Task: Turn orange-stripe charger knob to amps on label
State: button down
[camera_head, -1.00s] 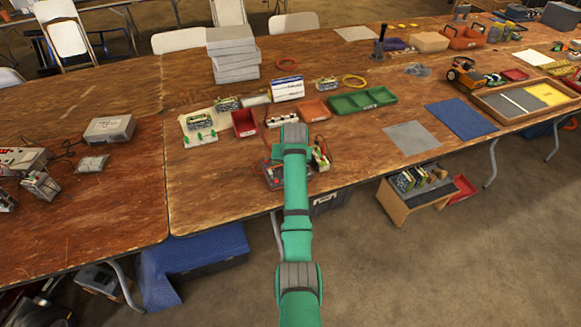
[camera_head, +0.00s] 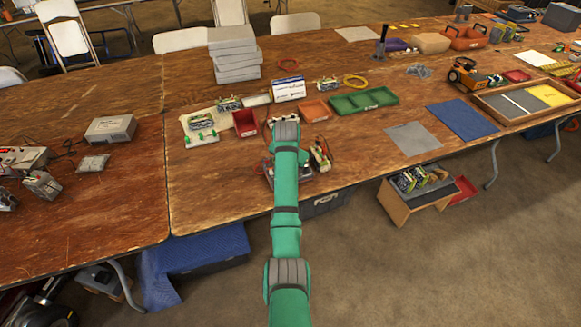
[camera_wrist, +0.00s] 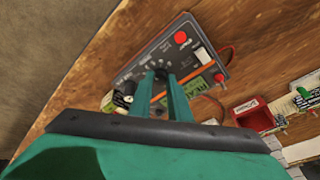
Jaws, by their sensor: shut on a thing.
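The label writing is too small to read. In the head view my arm covers most of the charger (camera_head: 303,174) near the table's front edge.
A battery pack with a green label (camera_wrist: 203,84) lies close beside my fingers, with an orange-red wire near it. Behind are a red bin (camera_head: 245,122), an orange bin (camera_head: 315,110) and a green tray (camera_head: 362,101).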

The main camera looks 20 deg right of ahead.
jog(key=c, duration=1.7)
grip_release()
jog(key=shift+o, duration=0.2)
jog(key=shift+r, duration=0.1)
jog(key=v, duration=1)
jog(key=shift+r, duration=0.3)
jog(key=shift+s, duration=0.2)
